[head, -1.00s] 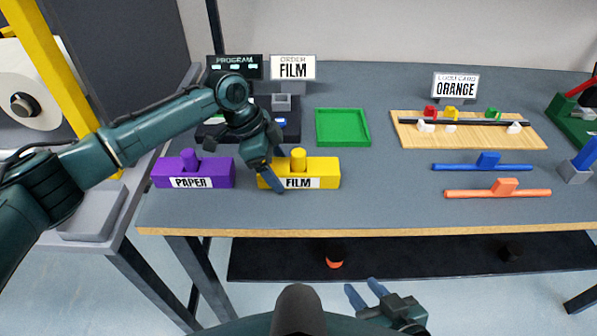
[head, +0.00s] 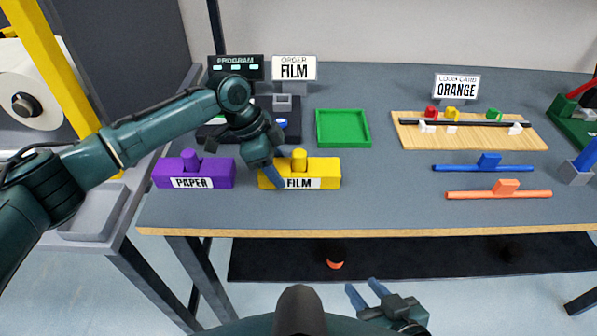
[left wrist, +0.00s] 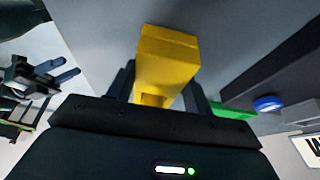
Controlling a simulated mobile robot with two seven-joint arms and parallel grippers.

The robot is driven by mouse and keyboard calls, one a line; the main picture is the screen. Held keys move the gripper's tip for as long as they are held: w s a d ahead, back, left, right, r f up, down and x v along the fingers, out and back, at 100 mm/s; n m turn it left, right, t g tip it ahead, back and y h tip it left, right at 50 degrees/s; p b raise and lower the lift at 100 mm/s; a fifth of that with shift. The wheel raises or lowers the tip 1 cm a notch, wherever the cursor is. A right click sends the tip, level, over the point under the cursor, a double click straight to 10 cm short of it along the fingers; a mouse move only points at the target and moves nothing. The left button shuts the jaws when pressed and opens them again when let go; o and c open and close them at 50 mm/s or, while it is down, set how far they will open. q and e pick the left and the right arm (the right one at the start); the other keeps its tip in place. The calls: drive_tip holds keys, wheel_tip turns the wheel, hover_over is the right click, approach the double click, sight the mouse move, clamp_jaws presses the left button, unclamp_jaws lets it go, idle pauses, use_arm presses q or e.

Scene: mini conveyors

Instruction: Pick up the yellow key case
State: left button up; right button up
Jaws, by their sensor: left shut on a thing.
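The yellow key case (head: 327,172) is a block with a round knob on top and a FILM label on its front. It sits upright near the front left of the table. My left gripper (head: 279,168) is over its left part and is shut on it, near the knob. In the left wrist view the yellow case (left wrist: 167,62) shows between the two fingers (left wrist: 160,90). Part of the case is hidden behind the fingers. My right gripper (head: 367,293) is open and empty, in front of and below the table edge.
A purple key case (head: 222,174) labelled PAPER stands just left. Behind are a green tray (head: 366,143), a dark device with a program display (head: 236,67) and a FILM sign (head: 294,68). Blue (head: 460,169) and orange (head: 470,195) bars lie right. The table between is clear.

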use_arm(q)
drive_tip(key=shift+r, duration=0.15)
wheel_tip(320, 180, up, 10)
idle(0.4)
drive_tip(key=shift+f+b, duration=0.65)
drive_tip(key=shift+f, duration=3.9)
drive_tip(key=shift+f, duration=0.55)
drive_tip(key=shift+f, duration=0.25)
